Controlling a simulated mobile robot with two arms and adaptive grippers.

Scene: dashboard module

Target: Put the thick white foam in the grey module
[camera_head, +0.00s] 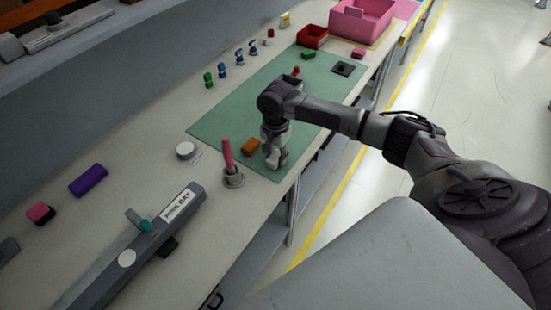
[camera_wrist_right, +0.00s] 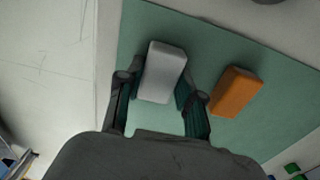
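The thick white foam (camera_wrist_right: 163,72) is a pale block between the two fingers of my right gripper (camera_wrist_right: 159,85) in the right wrist view, over the green mat. The fingers are close along both its sides; I cannot tell whether they press on it. In the head view, my right gripper (camera_head: 276,160) points down low at the near edge of the mat and hides the foam. The long grey module (camera_head: 115,272) lies at the lower left of the table, with a white label, a white disc and a teal part on it. My left gripper is out of view.
An orange block (camera_head: 250,146) lies beside my right gripper on the green mat (camera_head: 225,117). A pink upright stick in a round holder (camera_head: 233,181) stands between gripper and module. A white disc (camera_head: 187,149) and a purple block (camera_head: 88,180) lie left. Red and pink bins are farther back.

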